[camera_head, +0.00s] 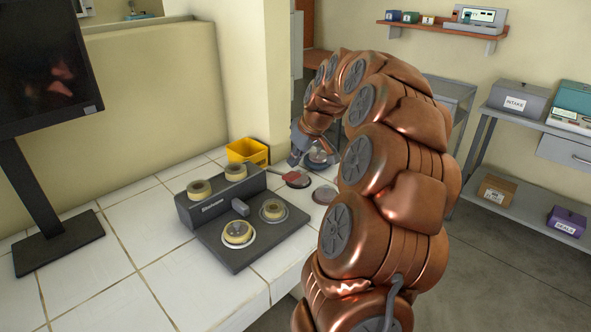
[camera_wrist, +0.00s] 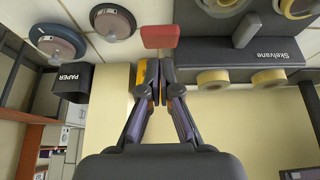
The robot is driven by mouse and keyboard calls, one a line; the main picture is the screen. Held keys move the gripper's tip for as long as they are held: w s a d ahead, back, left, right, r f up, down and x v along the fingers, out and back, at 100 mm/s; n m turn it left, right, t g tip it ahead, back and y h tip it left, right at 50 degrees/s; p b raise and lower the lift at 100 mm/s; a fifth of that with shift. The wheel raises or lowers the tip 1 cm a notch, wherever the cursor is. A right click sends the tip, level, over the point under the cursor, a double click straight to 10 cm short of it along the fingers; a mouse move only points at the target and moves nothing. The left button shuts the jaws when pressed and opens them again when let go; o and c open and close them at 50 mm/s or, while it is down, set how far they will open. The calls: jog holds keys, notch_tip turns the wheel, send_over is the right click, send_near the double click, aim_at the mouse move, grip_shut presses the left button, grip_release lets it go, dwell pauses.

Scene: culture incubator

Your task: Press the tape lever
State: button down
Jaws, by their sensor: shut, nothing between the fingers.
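The tape device, a dark grey unit marked Skelvane (camera_head: 246,254), stands on the white tiled counter with tape rolls on it. In the wrist view its dark body (camera_wrist: 205,48) is at upper right. A flat red lever-like piece (camera_head: 285,176) shows beside its right end; the wrist view shows it as a red block (camera_wrist: 160,37) next to the dark body. Whether it is joined to the device is unclear. A grey stub (camera_head: 240,207) sticks out of the device's front. My gripper (camera_wrist: 153,66) is shut and empty, apart from the red piece. In the head view it is small, near the red piece.
Round dishes (camera_wrist: 110,21) lie near the red piece. A yellow bin (camera_head: 247,151) stands behind the device by the wall. A dark box labelled PAPER (camera_wrist: 72,82) is at left in the wrist view. A monitor (camera_head: 48,68) stands at left.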

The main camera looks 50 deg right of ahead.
jog(key=w+b+v, duration=0.1)
jog(key=v, duration=0.8)
jog(key=shift+r, duration=0.45)
jog(key=s+a+f+n+g+y+p, duration=0.1)
jog(key=s+a+g+p, duration=0.1)
jog(key=a, duration=1)
jog(key=s+a+f+n+g+p, duration=0.1)
jog(key=s+a+p, duration=0.1)
jog(key=a, duration=1.1)
jog(key=s+a+f+g+p, duration=0.1)
jog(key=s+a+f, duration=0.1)
jog(key=s, duration=0.5)
jog(key=s+a+f+m+g+p, duration=0.1)
jog(key=s+a+f, duration=0.2)
jog(key=s+a, duration=0.2)
jog(key=s+a+f+m+g+h+p, duration=0.1)
jog(key=s+a+f+g, duration=0.1)
jog(key=s, duration=0.8)
jog(key=shift+s+a+f, duration=0.15)
jog(key=shift+a+f, duration=0.35)
jog(key=shift+a, duration=0.5)
jog(key=shift+d, duration=0.1)
